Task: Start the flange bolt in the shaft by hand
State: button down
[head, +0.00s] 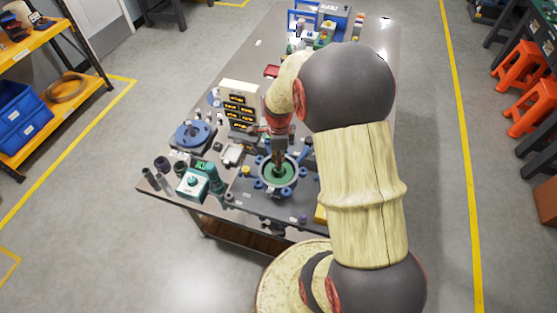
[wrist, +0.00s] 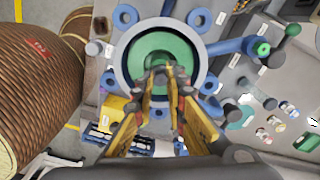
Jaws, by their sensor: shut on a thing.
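My gripper (head: 278,160) points down over a round housing (head: 264,184) with a pale rim, blue lugs and a green inside. In the wrist view the two yellow and dark fingers (wrist: 160,76) come close together in front of the housing's green middle (wrist: 150,46). They are shut on a small dark thing at the tips, which I take to be the flange bolt; it is mostly hidden by the fingers. The shaft is hidden behind the fingertips, so I cannot tell whether the bolt touches it.
A blue round fixture (head: 193,134), a teal-and-white box (head: 193,184) and a display panel (head: 240,104) stand left of the housing. In the wrist view a blue arm with a green-tipped knob (wrist: 262,49) sits right of the housing. Small parts lie around it.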

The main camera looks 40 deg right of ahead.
jog(key=shift+f, duration=0.55)
dwell(1.0)
jog(key=shift+s+a+m, duration=0.1)
jog(key=shift+m, duration=1.9)
jog(key=shift+m, duration=0.4)
jog(key=m+p, duration=0.1)
jog(key=m, duration=0.2)
jog(key=shift+f, duration=0.1)
jog(key=shift+m, duration=0.3)
jog(key=shift+m, duration=1)
jog(key=c, duration=1.8)
grip_release()
jog(key=shift+o, duration=0.3)
